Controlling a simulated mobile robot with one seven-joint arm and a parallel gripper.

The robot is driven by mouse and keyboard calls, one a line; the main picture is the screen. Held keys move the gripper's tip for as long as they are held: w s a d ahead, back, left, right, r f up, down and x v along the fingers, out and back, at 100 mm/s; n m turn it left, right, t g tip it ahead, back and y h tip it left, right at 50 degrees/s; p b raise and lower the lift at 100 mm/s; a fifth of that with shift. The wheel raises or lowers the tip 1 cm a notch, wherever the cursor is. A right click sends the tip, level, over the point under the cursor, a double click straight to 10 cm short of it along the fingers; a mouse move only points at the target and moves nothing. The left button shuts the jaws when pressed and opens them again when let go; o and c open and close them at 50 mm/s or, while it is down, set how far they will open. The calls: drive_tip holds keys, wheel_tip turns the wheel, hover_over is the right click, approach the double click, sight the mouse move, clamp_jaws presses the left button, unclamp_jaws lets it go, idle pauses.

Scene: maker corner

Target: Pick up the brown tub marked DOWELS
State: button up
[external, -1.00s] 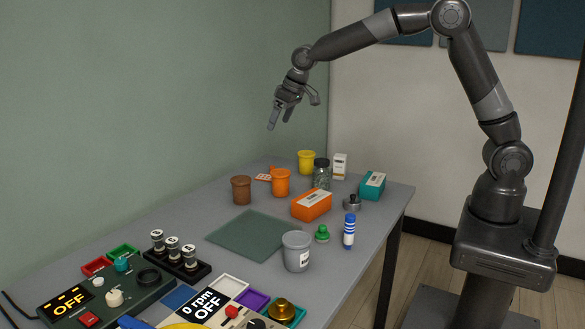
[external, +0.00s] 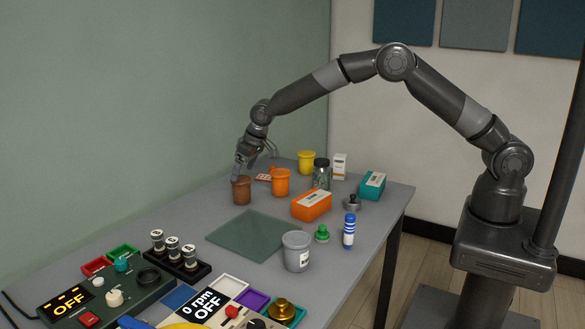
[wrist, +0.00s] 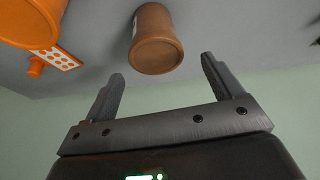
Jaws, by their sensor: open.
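The brown tub (external: 241,192) stands upright on the grey table, at its far left part near the green wall. No marking on it is legible from here. In the wrist view the brown tub (wrist: 156,42) shows at the top centre, ahead of and between the two open fingers. My gripper (external: 240,172) is right at the tub's top in the external view, pointing down. In the wrist view my gripper (wrist: 161,80) is open, with nothing between its fingers. I cannot tell whether a finger touches the tub.
An orange tub (external: 281,183) stands close to the right of the brown one, with a small orange-and-white dotted piece (wrist: 60,53) by it. A yellow tub (external: 307,163), a jar (external: 321,175) and an orange box (external: 311,205) stand farther right. A green mat (external: 252,236) lies bare in front.

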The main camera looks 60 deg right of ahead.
sight(240, 179)
drive_tip(key=x, duration=0.5)
drive_tip(key=shift+d+f, duration=0.1)
drive_tip(key=shift+d, duration=0.05)
drive_tip(key=c, duration=1)
